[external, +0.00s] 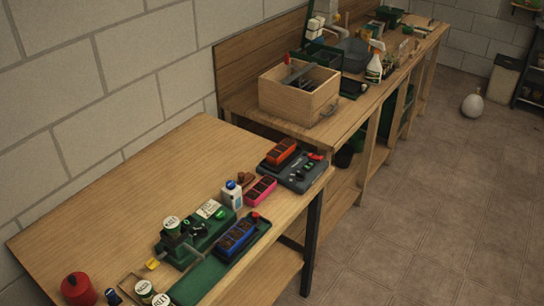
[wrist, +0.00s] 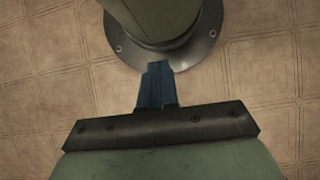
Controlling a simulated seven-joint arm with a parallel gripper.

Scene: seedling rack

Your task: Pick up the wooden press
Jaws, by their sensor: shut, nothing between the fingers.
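A small brown knobbed thing (external: 246,179), which looks like the wooden press, stands on the near workbench in the external view. It is between a white bottle and a pink tray, and is too small to make out fully. My gripper (wrist: 157,70) shows in the wrist view with its blue fingers together and nothing between them. It is over the tiled floor, close to my own round base flange. The wrist view shows no press. My arm does not show in the external view.
The near workbench (external: 110,210) is bare at its left and back. Around the brown thing are the white bottle (external: 232,195), pink tray (external: 260,191), dark panel with a red tray (external: 282,152), green machine (external: 195,235) and blue tray (external: 237,238). A wooden crate (external: 298,100) stands on the far bench.

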